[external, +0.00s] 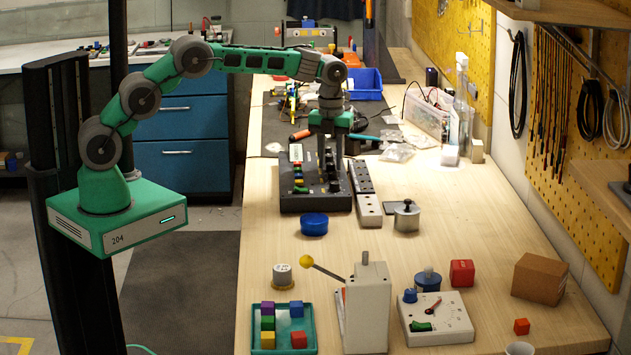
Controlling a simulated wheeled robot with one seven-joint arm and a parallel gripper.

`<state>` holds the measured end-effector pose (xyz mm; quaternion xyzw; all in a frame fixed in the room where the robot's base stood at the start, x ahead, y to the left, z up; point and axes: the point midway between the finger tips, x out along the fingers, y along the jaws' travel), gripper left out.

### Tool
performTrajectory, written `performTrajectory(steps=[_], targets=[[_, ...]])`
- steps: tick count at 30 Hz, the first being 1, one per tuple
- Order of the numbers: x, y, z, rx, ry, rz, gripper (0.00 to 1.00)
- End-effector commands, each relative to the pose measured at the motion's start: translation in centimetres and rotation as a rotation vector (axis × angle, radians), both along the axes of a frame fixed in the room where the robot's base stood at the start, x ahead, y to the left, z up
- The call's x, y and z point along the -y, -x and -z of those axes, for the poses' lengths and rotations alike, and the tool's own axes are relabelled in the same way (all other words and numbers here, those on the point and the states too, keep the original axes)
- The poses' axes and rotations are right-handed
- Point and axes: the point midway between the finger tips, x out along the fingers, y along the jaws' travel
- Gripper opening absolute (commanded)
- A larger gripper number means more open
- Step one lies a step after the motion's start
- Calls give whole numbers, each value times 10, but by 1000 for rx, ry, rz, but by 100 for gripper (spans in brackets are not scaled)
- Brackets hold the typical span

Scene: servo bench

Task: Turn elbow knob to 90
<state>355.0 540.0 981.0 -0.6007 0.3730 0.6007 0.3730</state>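A black control box (315,202) lies on the bench under my arm. Its sloped top carries several coloured buttons (298,180) on the left and dark knobs on the right. My gripper (331,172) points straight down over the right part of this box, its fingertips at or close to the knobs. Which knob is the elbow one, its angle and any scale marks are too small to read. I cannot tell whether the fingers touch a knob or are closed on one.
Grey socket strips (367,208) stand right of the box, with a metal pot (406,216) beyond. A blue round container (314,224) sits in front. Nearer are a block tray (283,340), a lever box (367,305) and a white dial box (437,318). The bench's right middle is clear.

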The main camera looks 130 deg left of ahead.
Motion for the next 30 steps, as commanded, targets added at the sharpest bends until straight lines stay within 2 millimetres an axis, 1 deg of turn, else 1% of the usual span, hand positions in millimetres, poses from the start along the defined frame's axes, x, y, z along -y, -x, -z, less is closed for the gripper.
performTrajectory(steps=[1,2,11,23,30], targets=[[0,0,0,0,0,0,27],[0,0,0,0,0,0,25],[0,0,0,0,0,0,0],[0,0,0,-1,0,-9,0],[0,0,-1,0,1,-86,0]])
